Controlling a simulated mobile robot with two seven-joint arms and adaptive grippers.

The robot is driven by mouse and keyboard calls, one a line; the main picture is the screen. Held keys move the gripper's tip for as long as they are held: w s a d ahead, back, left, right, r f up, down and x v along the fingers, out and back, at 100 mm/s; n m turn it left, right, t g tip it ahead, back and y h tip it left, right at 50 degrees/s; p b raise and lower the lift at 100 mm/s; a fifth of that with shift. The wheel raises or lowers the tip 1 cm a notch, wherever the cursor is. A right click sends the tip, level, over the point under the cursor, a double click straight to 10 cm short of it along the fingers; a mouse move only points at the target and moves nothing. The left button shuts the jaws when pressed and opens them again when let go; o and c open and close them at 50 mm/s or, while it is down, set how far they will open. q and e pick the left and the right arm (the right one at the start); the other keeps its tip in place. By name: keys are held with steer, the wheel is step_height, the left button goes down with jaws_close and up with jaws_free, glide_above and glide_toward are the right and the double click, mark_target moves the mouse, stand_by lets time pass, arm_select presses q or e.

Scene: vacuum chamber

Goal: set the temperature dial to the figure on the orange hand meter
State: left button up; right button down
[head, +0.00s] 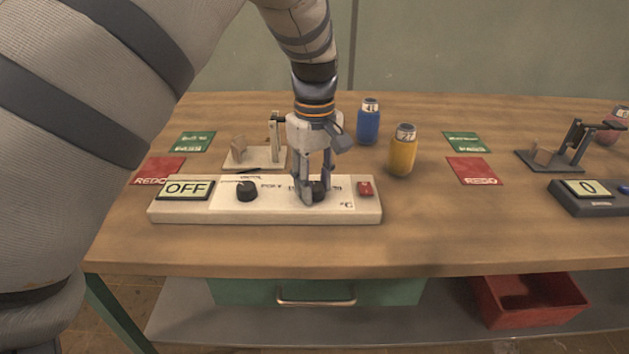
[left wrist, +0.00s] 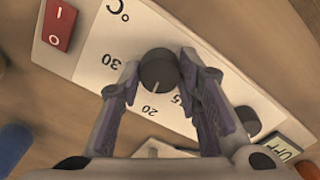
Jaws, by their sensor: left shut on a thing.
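The temperature dial (head: 318,190) is a black knob on a long white control panel (head: 260,215). In the left wrist view the dial (left wrist: 158,70) has a pale mark pointing about at the printed 20, with 30 and 15 to either side. My left gripper (left wrist: 161,72) reaches down with one finger on each side of the dial and is shut on it. In the head view the left gripper (head: 313,196) partly hides the dial and its figures. My right gripper is not in view.
The panel also has an OFF display (head: 185,190), a second black knob (head: 246,191) and a red switch (head: 365,188). A small stand (head: 254,158), a blue bottle (head: 368,125) and a yellow bottle (head: 403,155) stand behind. The table front is clear.

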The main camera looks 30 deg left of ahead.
mark_target(314, 186)
arm_select(q)
steer(key=shift+n, duration=0.9)
steer(key=shift+f, duration=0.1)
steer(key=o, duration=1.1)
steer(key=shift+o, duration=0.2)
step_height(314, 186, up, 12)
